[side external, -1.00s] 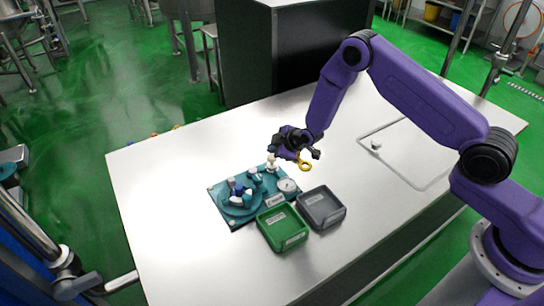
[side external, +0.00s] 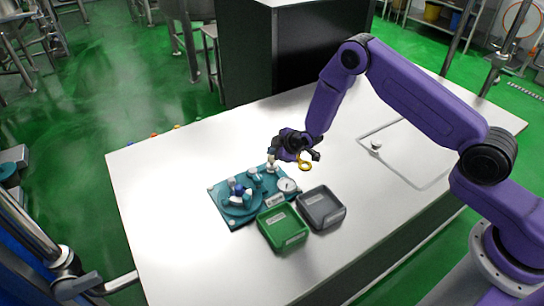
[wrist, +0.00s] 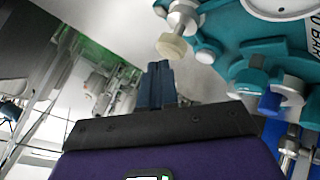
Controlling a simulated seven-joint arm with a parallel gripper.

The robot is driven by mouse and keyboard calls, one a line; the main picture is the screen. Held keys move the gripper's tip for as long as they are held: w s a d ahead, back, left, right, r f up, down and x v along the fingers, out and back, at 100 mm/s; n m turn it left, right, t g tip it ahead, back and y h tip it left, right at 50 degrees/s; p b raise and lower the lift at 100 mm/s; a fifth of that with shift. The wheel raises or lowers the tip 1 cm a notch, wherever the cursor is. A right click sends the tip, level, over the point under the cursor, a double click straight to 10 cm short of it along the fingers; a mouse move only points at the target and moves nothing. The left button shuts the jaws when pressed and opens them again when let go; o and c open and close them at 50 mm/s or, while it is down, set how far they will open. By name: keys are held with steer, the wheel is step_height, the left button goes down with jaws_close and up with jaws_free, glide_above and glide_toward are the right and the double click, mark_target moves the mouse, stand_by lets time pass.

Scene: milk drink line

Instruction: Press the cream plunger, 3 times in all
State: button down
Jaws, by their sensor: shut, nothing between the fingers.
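The cream plunger (side external: 270,164) stands at the back edge of the teal machine base (side external: 222,209) in the side view. In the wrist view its pale cream knob (wrist: 171,45) sits on a metal stem, just beyond and slightly right of my fingertips. My gripper (side external: 276,154) is right above the plunger in the side view. Its dark fingers (wrist: 159,68) are shut and empty in the wrist view. I cannot tell whether the fingertips touch the knob.
A round white gauge (side external: 287,186) and blue and white parts (side external: 239,192) sit on the base. A green tray (side external: 283,242) and a grey tray (side external: 338,222) stand in front. A yellow ring (side external: 305,166) shows beside my gripper.

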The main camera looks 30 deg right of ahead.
steer(key=shift+f, duration=1.1)
stand_by(1.1)
steer(key=shift+r, duration=1.5)
steer(key=shift+r, duration=2.5)
